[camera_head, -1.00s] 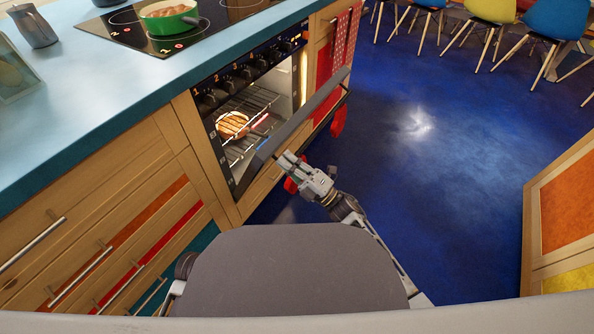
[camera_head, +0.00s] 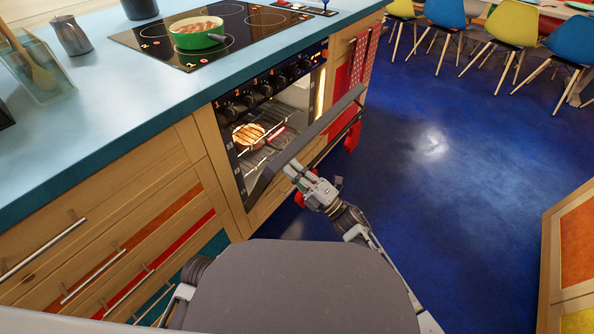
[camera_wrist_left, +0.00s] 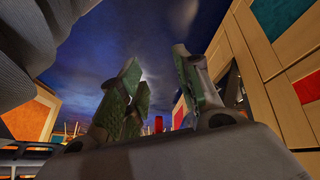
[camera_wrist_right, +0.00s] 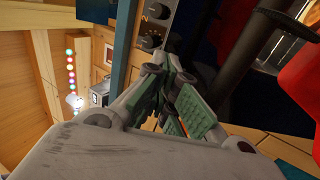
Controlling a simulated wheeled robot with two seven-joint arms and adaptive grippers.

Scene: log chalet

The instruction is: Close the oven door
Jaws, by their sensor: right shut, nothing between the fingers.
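The oven (camera_head: 240,165) is built into the wooden counter left of centre in the head view, lit inside. A round, striped baked item (camera_head: 248,136) sits on its rack. The oven door (camera_head: 318,126) is partly open, its top edge tilted out from the front. My right gripper (camera_head: 291,168) is shut and empty at the outer side of the door, close to its near part; I cannot tell whether it touches. It also shows in the right wrist view (camera_wrist_right: 170,75). My left gripper (camera_wrist_left: 157,62) is open and empty in the left wrist view, hidden in the head view.
A green pan (camera_head: 197,36) stands on the black hob above the oven. A red dotted towel (camera_head: 360,58) hangs beyond the oven, with red cloth near the door's far end. Chairs stand at the back. Blue floor is free to the right; a cabinet (camera_head: 575,245) bounds it.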

